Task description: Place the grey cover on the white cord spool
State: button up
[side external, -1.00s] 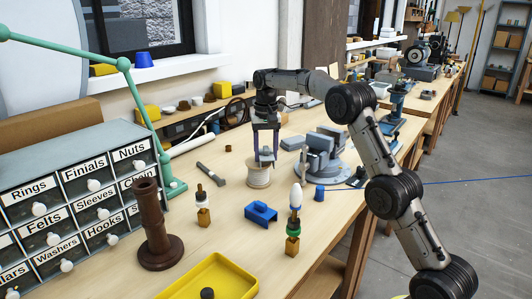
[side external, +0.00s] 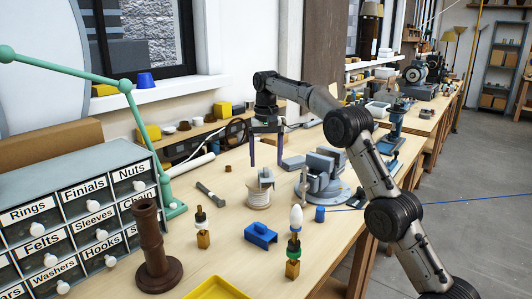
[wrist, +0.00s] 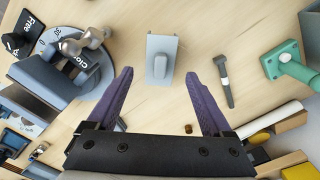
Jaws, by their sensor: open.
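The grey cover (side external: 265,178) rests on top of the white cord spool (side external: 258,197), which stands on the bench. In the wrist view the cover (wrist: 161,48) is a grey plate with a raised rounded grip, and the spool is hidden beneath it. I cannot tell whether the cover is fully seated. My gripper (side external: 266,164) is open and empty above the cover, with its purple fingers apart.
A grey vise (side external: 322,172) stands right of the spool. A dark-handled tool (side external: 210,193) lies to its left. A blue block (side external: 260,235) and upright lamp parts (side external: 294,240) stand in front. A green lamp (side external: 172,208) stands by the labelled drawers (side external: 75,215).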

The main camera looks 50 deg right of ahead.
jog(key=shift+r, duration=1.15)
jog(key=shift+s+a+r, duration=0.1)
jog(key=shift+a+r, duration=0.05)
jog(key=shift+r, duration=0.1)
jog(key=s+a+r+n+t, duration=0.2)
jog(key=s+a+r, duration=0.3)
jog(key=s, duration=0.4)
jog(key=s+a+r+n+t, duration=0.1)
jog(key=s+a+r+n, duration=0.2)
jog(key=s+a, duration=0.4)
jog(key=s+a+f+n+t, duration=0.1)
jog(key=s+a+f+n, duration=0.1)
jog(key=s+f, duration=0.4)
jog(key=s+a+f+n+t, duration=0.1)
jog(key=s+f, duration=0.4)
jog(key=s, duration=0.9)
jog(key=shift+s+a+f+n+t, duration=0.3)
jog(key=shift+a+f+n, duration=0.15)
jog(key=shift+a, duration=0.35)
